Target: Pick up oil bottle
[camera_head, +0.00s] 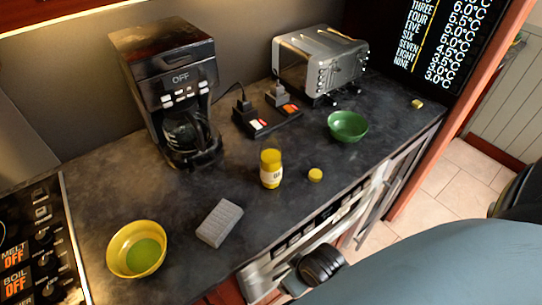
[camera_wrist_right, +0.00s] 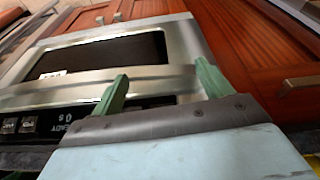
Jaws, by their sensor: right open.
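The oil bottle (camera_head: 271,170) is a small yellow bottle with a pale label. It stands upright on the dark counter in the head view, near the front edge. My right gripper (camera_wrist_right: 161,84) shows in the right wrist view with its two green fingers apart and nothing between them. It faces the steel appliance front below the counter, and the bottle is not in that view. The head view shows my blue-grey arm at the lower right but not the gripper's fingertips. My left gripper is not in view.
A yellow cap (camera_head: 315,175) lies right of the bottle, and a grey block (camera_head: 219,223) lies to its left. A yellow bowl (camera_head: 122,263), green bowl (camera_head: 347,127), coffee maker (camera_head: 172,95) and toaster (camera_head: 320,62) stand around it. A steel-framed appliance (camera_wrist_right: 100,60) is under the counter.

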